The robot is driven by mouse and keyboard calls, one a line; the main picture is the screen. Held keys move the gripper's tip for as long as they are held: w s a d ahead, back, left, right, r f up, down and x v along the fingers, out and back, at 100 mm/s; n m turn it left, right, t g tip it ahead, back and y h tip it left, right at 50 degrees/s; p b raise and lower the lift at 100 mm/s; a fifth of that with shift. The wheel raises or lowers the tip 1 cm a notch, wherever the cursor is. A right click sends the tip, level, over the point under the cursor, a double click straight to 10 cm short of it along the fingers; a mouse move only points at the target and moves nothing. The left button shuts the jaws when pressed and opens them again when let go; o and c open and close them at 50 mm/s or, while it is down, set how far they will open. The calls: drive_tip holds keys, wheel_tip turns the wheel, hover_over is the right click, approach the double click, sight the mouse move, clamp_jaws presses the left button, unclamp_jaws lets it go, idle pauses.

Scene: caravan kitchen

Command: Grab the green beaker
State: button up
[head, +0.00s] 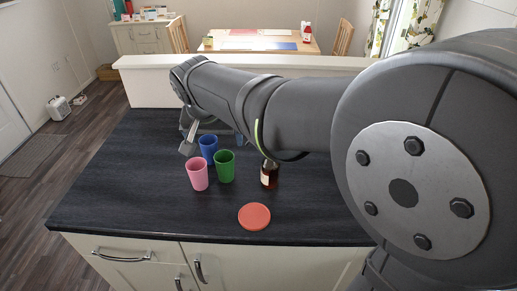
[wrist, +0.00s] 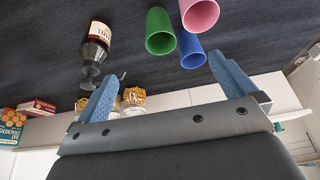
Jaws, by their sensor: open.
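The green beaker (head: 225,166) stands upright on the dark countertop, between a pink beaker (head: 197,174) and a brown bottle. A blue beaker (head: 208,147) stands just behind it. In the wrist view the green beaker (wrist: 160,33) is ahead of my gripper (wrist: 163,88), between the line of the two fingers, with clear space between them. My gripper is open and empty. In the head view my arm hides much of the gripper; one finger (head: 188,139) shows behind and left of the beakers.
The brown bottle (head: 269,174) with a pale label stands right of the green beaker. A flat red disc (head: 254,216) lies near the counter's front edge. The left part of the dark countertop (head: 110,190) is bare. A low white ledge (head: 145,62) runs behind the counter.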

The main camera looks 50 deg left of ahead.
drive_tip(key=x, duration=0.9)
drive_tip(key=shift+r, duration=0.15)
idle(0.4)
drive_tip(key=v, duration=0.9)
drive_tip(key=shift+s+d+r, duration=0.15)
drive_tip(key=shift+r, duration=0.2)
drive_tip(key=c, duration=0.4)
drive_tip(key=shift+c, duration=0.2)
